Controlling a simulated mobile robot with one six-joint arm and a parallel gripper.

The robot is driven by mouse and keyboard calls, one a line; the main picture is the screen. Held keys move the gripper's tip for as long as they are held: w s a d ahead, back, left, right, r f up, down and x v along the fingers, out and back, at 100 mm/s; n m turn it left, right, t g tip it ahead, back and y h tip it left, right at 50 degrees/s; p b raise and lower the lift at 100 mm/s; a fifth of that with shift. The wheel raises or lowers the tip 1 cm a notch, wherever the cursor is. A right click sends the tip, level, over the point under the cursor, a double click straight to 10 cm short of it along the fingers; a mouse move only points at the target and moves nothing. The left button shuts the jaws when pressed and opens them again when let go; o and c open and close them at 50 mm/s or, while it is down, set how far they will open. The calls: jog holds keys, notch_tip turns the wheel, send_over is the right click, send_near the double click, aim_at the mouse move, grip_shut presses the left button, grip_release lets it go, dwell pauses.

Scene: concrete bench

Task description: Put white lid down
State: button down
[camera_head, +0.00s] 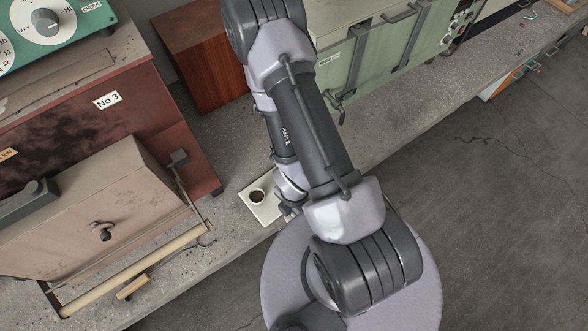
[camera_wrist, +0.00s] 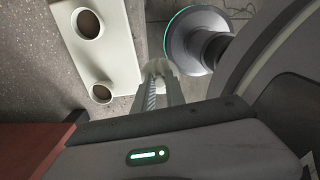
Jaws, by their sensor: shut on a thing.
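My gripper (camera_wrist: 160,88) shows in the wrist view with its fingers close together. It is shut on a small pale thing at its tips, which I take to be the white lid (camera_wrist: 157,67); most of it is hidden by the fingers. In the head view my gripper is mostly hidden behind my arm, near the right edge of a white tray (camera_head: 250,191). In the wrist view the tray (camera_wrist: 118,48) lies left of the fingertips. It has two round dark-brown openings with pale rims; one opening (camera_head: 257,197) shows in the head view. The held thing appears beside the tray.
The tray lies on a concrete bench (camera_head: 240,135). A dark red cabinet (camera_head: 120,120) and a worn beige box (camera_head: 95,225) stand to the left. A reddish wooden box (camera_head: 203,62) and a green case (camera_head: 370,60) stand behind.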

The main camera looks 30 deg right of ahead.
jog(key=shift+s+d+n, duration=0.15)
jog(key=shift+s+n, duration=0.05)
jog(key=shift+n, duration=0.2)
jog(key=w+d+b, duration=0.2)
jog(key=w+b, duration=0.2)
jog(key=b, duration=0.1)
jog(key=w+d+f+b, duration=0.1)
jog(key=w+d+b, duration=0.2)
jog(key=w+b, duration=0.1)
jog(key=w+d+b, duration=0.2)
jog(key=w+b, duration=0.3)
jog(key=b, duration=0.1)
jog(key=shift+d+f+b, duration=0.2)
jog(key=shift+d+b, duration=0.1)
jog(key=shift+b, duration=0.1)
jog(key=shift+w+d+f, duration=0.15)
jog(key=shift+f, duration=0.05)
jog(key=shift+f+b, duration=1.2)
jog(key=shift+f, duration=0.5)
jog(key=c, duration=1.4)
grip_release()
